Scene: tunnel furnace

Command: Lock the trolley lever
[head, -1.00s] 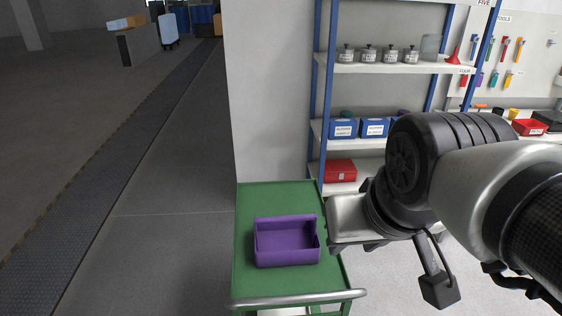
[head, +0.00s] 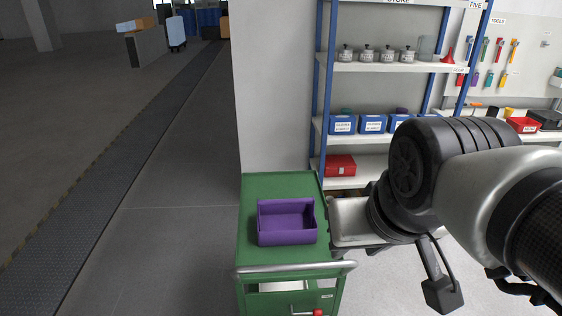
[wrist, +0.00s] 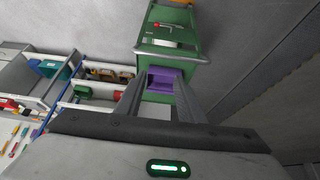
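The green trolley (head: 259,187) stands in front of me, with a silver handle bar (head: 297,268) along its near edge. The lever (head: 317,312), with a red tip and a silver rod, sits low on its near face at the bottom of the head view. In the wrist view, the lever (wrist: 157,24) shows near the top, beyond the handle bar and well away from my fingers. My gripper (wrist: 158,88) is open and empty, its two fingers apart. In the head view it is beside the trolley's right edge, its fingers mostly hidden.
A purple bin (head: 287,238) rests on the trolley top. A shelf rack (head: 395,68) with jars and blue boxes, and a tool board (head: 520,45), stand behind to the right. A pale wall (head: 275,90) is behind the trolley. The floor (head: 175,250) to the left is clear.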

